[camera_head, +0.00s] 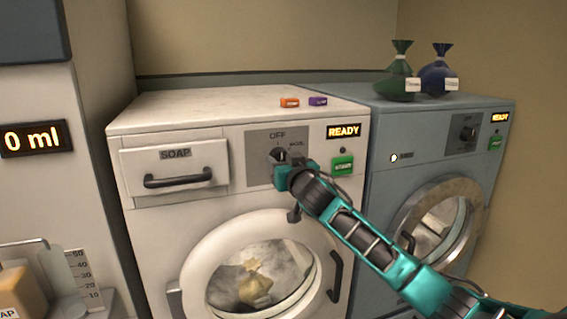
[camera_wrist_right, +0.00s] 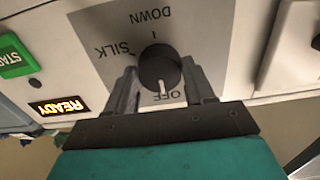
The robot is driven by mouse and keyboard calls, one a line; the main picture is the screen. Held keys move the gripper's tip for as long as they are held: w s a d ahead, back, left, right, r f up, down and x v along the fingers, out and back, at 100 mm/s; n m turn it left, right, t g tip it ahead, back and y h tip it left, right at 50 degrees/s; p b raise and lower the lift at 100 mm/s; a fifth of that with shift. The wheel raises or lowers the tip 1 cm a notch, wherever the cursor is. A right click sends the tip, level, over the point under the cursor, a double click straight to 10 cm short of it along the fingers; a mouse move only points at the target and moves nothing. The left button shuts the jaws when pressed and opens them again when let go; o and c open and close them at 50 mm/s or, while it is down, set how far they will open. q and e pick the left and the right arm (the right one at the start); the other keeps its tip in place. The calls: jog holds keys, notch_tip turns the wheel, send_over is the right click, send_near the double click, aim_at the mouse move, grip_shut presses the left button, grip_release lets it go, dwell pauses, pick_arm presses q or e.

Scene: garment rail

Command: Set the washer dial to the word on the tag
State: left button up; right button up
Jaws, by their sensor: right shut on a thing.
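The white washer (camera_head: 160,220) has a dark round dial (camera_head: 279,156) on a grey panel. In the right wrist view, which is upside down, the dial (camera_wrist_right: 159,68) has a white mark pointing at OFF; SILK and DOWN are also printed around it. My right gripper (camera_head: 288,170) is at the dial, with its fingers (camera_wrist_right: 160,85) shut on either side of it. Two small tags, one orange (camera_head: 289,102) and one purple (camera_head: 317,101), lie on the washer top; their words are too small to read. My left gripper is not in view.
A green START button (camera_head: 343,165) and a READY display (camera_head: 343,131) sit right of the dial. A tan sack (camera_head: 254,288) shows behind the round door. A blue-grey washer (camera_head: 400,180) stands at right, with green (camera_head: 399,82) and blue (camera_head: 439,79) sacks on top.

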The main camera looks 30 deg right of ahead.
jog(key=c, duration=0.3)
jog(key=m, duration=0.3)
jog(key=shift+p, duration=0.35)
jog(key=shift+m+p, duration=0.45)
jog(key=shift+m, duration=0.55)
jog(key=m+p, duration=0.2)
jog(key=m, duration=0.1)
jog(key=shift+r, duration=0.1)
jog(key=shift+m+p, duration=0.6)
jog(key=shift+m, duration=1.2)
